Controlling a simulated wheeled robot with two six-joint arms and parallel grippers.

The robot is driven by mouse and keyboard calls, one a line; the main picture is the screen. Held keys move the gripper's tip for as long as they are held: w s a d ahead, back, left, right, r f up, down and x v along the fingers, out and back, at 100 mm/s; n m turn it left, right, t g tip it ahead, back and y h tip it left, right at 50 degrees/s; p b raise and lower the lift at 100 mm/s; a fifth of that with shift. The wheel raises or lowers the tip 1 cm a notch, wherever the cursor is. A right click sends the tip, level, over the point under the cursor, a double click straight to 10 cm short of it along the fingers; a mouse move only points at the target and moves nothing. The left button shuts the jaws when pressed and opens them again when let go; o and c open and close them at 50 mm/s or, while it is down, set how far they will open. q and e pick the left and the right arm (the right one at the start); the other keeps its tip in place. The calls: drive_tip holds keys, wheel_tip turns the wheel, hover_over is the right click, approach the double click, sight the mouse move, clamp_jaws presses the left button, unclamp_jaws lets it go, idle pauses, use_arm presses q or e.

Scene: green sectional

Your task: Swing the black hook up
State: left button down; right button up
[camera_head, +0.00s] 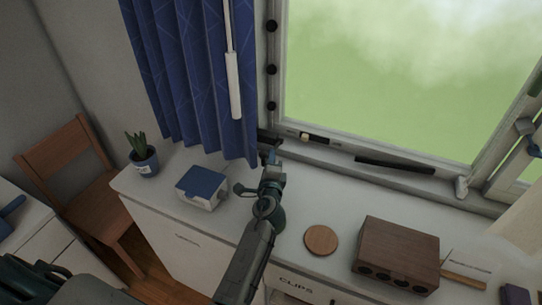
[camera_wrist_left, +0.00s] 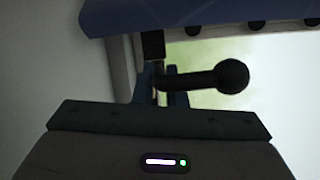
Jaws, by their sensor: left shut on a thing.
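The black hook (camera_wrist_left: 205,80) shows in the left wrist view as a dark bar with a round knob pointing right. My left gripper (camera_wrist_left: 165,88) has its two fingers closed around the bar near its left end, and the knob sticks out beyond them. In the head view my left gripper (camera_head: 271,157) is at the lower left corner of the window frame, just right of the blue curtain. There the hook is mostly hidden and too small to make out. My right gripper is in neither view.
The blue curtain (camera_head: 190,75) hangs close left of my gripper, with a white rod (camera_head: 234,85) before it. The white counter holds a blue-lidded box (camera_head: 201,187), a potted plant (camera_head: 143,160), a round wooden disc (camera_head: 321,240) and a brown wooden box (camera_head: 398,250). A black bar (camera_head: 395,165) lies along the sill.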

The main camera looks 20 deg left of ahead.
use_arm(q)
drive_tip(key=r+p, duration=0.1)
drive_tip(key=p, duration=0.1)
drive_tip(key=r+g+p, duration=0.1)
drive_tip(key=p, duration=0.2)
drive_tip(key=r+m+g+p, duration=0.1)
drive_tip(key=p, duration=0.1)
drive_tip(key=shift+w+p, duration=0.25)
drive_tip(key=shift+p, duration=0.1)
drive_tip(key=shift+w+r+g+h, duration=0.15)
drive_tip(key=shift+r+g+h, duration=0.25)
drive_tip(key=shift+g, duration=0.1)
drive_tip(key=shift+w+r+m+g+p, duration=0.25)
drive_tip(key=shift+r+m+g+p, duration=0.2)
drive_tip(key=shift+g, duration=0.25)
drive_tip(key=shift+w+r+g, duration=0.15)
drive_tip(key=shift+r+g, duration=0.1)
drive_tip(key=shift+g, duration=0.15)
drive_tip(key=shift+w+r, duration=0.1)
drive_tip(key=shift+g, duration=0.3)
